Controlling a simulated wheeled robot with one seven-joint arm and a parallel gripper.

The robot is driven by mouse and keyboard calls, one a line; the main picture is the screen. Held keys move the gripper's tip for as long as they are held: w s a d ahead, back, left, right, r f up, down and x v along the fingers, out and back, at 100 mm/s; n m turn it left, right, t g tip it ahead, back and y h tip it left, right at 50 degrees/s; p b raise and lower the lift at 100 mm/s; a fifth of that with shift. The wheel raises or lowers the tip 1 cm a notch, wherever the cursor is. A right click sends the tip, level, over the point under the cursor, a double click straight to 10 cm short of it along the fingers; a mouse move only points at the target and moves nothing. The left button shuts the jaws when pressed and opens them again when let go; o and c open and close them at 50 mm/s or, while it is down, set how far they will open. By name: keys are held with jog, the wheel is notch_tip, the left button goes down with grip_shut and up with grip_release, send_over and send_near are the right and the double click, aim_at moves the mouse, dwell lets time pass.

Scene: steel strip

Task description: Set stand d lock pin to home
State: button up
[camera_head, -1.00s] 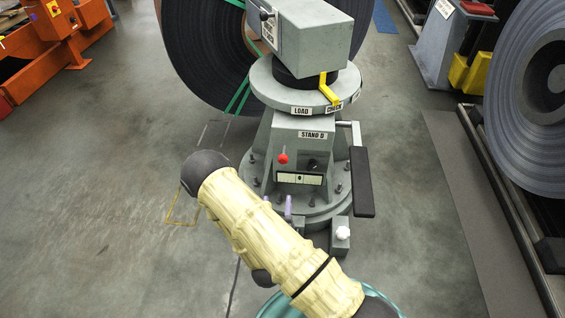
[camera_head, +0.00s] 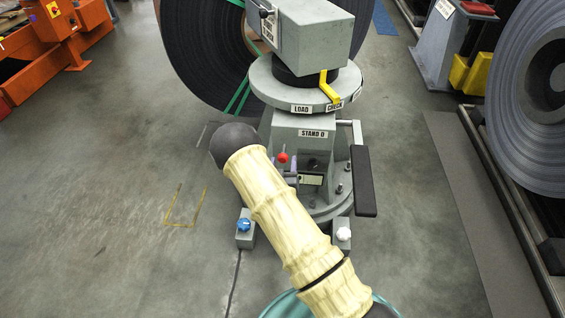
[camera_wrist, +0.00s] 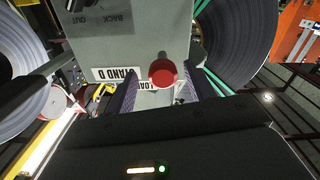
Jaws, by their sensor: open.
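Stand D is a grey pedestal (camera_head: 318,147) in the middle of the head view, with its name label on the front. A lever with a red ball knob (camera_head: 282,158) stands out from that front face, and a dark round knob (camera_head: 313,163) sits to its right. I cannot tell which is the lock pin. My gripper (camera_head: 286,172) is open just below the red knob, partly hidden by my arm. In the wrist view the red knob (camera_wrist: 162,73) appears between the two open fingers of my gripper (camera_wrist: 162,92). I see no clear contact.
A round plate (camera_head: 290,96) labelled LOAD and CHECK tops the pedestal, with a yellow pointer (camera_head: 328,87). A black pad (camera_head: 362,181) hangs at the right. Small boxes with a blue knob (camera_head: 244,225) and a white knob (camera_head: 343,234) flank the base. Floor at left is clear.

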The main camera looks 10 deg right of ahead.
jog(key=shift+w, duration=0.7)
jog(key=shift+d, duration=0.1)
jog(key=shift+w, duration=0.1)
grip_shut()
jog(key=b+x, duration=0.1)
jog(key=x, duration=0.3)
jog(key=shift+w+r, duration=0.15)
jog(key=shift+c, duration=2.2)
grip_release()
jog(key=o, duration=0.4)
jog(key=shift+w, duration=0.1)
jog(key=shift+o, duration=0.2)
